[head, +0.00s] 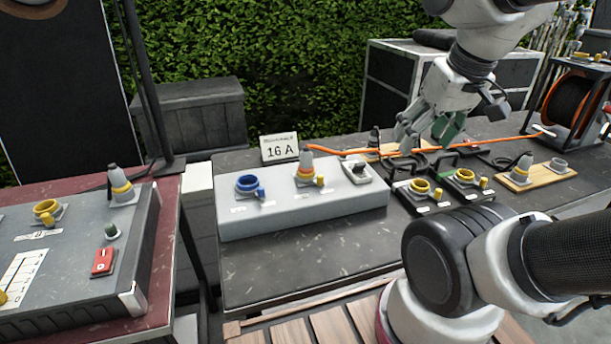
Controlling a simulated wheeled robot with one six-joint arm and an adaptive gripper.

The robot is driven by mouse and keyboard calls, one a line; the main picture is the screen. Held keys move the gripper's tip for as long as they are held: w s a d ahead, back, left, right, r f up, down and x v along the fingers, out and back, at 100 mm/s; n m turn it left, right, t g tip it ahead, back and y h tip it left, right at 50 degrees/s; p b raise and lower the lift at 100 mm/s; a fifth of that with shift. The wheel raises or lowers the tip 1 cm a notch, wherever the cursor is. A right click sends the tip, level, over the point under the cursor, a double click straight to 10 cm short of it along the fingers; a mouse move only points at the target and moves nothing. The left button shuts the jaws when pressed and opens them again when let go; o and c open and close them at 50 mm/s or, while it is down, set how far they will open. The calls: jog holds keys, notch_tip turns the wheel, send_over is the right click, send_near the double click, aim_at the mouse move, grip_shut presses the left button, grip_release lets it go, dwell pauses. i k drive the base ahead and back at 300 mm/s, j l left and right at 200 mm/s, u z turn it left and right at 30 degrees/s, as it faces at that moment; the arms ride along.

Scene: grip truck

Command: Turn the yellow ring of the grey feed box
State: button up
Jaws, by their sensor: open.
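The light grey feed box (345,205) lies on the dark table in the middle. On its top a grey plug with a yellow-orange ring (306,174) stands upright in a socket, with a small yellow tab at its right. An orange cable (350,151) runs right from the plug's top. My gripper (426,134) is open, pointing down, to the right of and behind the feed box, apart from the plug. A green piece shows at its right finger; I cannot tell whether it belongs to the gripper.
Behind stands a "16 A" sign (279,149). Black boxes with yellow sockets (420,187) lie right, then a wooden board (538,177) and cable reel (574,104). The table front is bare.

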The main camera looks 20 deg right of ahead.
aim_at(318, 181)
jog(key=k+l+z, duration=0.15)
jog(key=l, duration=0.3)
jog(key=k+l+z, duration=0.15)
jog(key=l, duration=0.35)
jog(key=l+z, duration=0.15)
jog(key=l, duration=0.35)
